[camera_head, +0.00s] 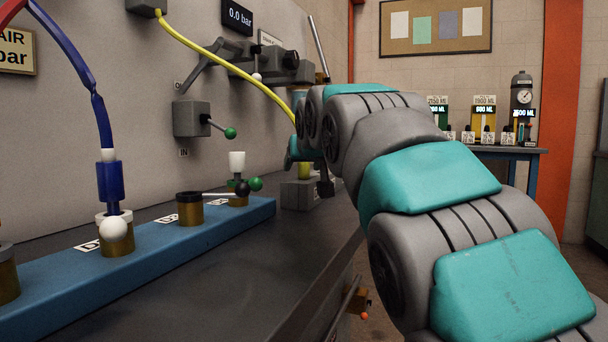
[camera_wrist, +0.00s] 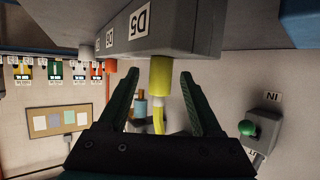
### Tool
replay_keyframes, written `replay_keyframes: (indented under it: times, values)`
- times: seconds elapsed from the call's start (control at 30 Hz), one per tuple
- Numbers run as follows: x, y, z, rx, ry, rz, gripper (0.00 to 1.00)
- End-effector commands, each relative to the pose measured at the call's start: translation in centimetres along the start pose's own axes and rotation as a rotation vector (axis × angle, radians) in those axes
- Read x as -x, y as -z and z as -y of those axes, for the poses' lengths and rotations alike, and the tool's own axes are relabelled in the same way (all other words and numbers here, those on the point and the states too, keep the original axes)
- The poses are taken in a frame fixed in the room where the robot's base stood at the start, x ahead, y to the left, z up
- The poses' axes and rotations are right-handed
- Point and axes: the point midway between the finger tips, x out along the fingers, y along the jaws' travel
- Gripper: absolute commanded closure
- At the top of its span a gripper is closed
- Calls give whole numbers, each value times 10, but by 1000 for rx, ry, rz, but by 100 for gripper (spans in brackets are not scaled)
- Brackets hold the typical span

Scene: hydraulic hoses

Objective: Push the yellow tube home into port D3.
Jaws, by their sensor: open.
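The yellow tube (camera_head: 226,58) runs from a grey wall box down behind my arm in the head view. In the upside-down wrist view, its yellow end fitting (camera_wrist: 160,76) meets the grey port block (camera_wrist: 180,38), and the thinner tube (camera_wrist: 158,120) trails away from it. How deep the fitting sits is not clear. The nearest label (camera_wrist: 139,22) looks like D5; I cannot make out D3. My gripper (camera_wrist: 159,80) is open, with one finger on each side of the fitting and gaps on both sides.
A blue manifold (camera_head: 150,262) with brass ports lies along the bench at left. A blue hose connector (camera_head: 110,181) and a black-handled valve (camera_head: 189,207) stand on it. A green-knobbed lever (camera_head: 230,133) juts from the wall. Bare dark bench (camera_head: 240,275) lies in front.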

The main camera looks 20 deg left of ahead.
Motion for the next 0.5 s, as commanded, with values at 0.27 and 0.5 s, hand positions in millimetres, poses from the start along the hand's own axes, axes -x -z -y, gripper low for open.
replay_keyframes:
  times: [0.27,0.5]
  values:
    - [0,0,0,0,0,-1,45]
    - [1,0,0,0,0,-1,72]
